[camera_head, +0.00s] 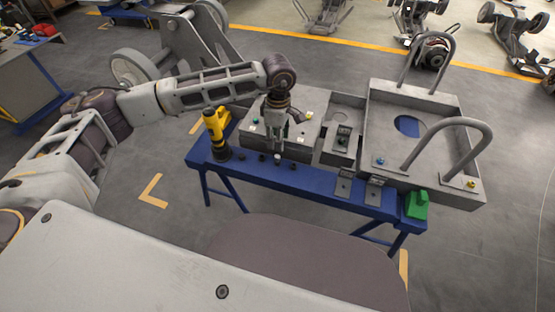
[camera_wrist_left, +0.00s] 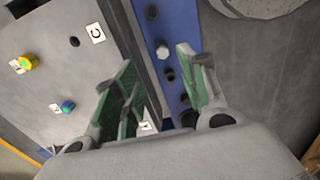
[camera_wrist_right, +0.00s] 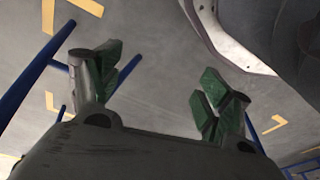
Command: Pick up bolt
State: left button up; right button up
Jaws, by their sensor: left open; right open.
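Several dark bolts and one pale silver bolt (camera_wrist_left: 162,51) stand in a row on the blue table strip in the left wrist view. Dark bolts (camera_wrist_left: 170,74) (camera_wrist_left: 152,12) are close to the silver one. In the head view the pale bolt (camera_head: 277,158) is at the table's front edge. My left gripper (camera_wrist_left: 158,68) is open and empty above the row, its green-padded fingers on either side of it. It also shows in the head view (camera_head: 277,146), pointing down. My right gripper (camera_wrist_right: 163,68) is open and empty over bare floor, outside the head view.
A grey plate (camera_wrist_left: 95,75) with a yellow bolt (camera_wrist_left: 28,62) and a blue bolt (camera_wrist_left: 68,106) lies beside the row. On the blue table (camera_head: 320,185) are a yellow-black power drill (camera_head: 213,128), a green object (camera_head: 416,205) and a large grey tray with hoop handles (camera_head: 375,105).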

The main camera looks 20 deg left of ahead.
aim_at(277, 156)
pick_arm(q)
jog(key=shift+f, duration=1.5)
pick_arm(e)
jog(key=shift+w+a+r, duration=0.1)
jog(key=shift+a+r, duration=0.1)
jog(key=shift+r, duration=0.75)
jog(key=shift+f, duration=0.1)
pick_arm(q)
jog(key=shift+s+f, duration=0.1)
jog(key=shift+f, duration=0.35)
notch_tip(277, 156, down, 3)
jog(key=shift+s+r+b, duration=0.15)
jog(key=shift+b, duration=0.35)
jog(key=shift+f, duration=0.85)
pick_arm(e)
jog(key=shift+a+r, duration=0.2)
jog(key=shift+r, duration=0.65)
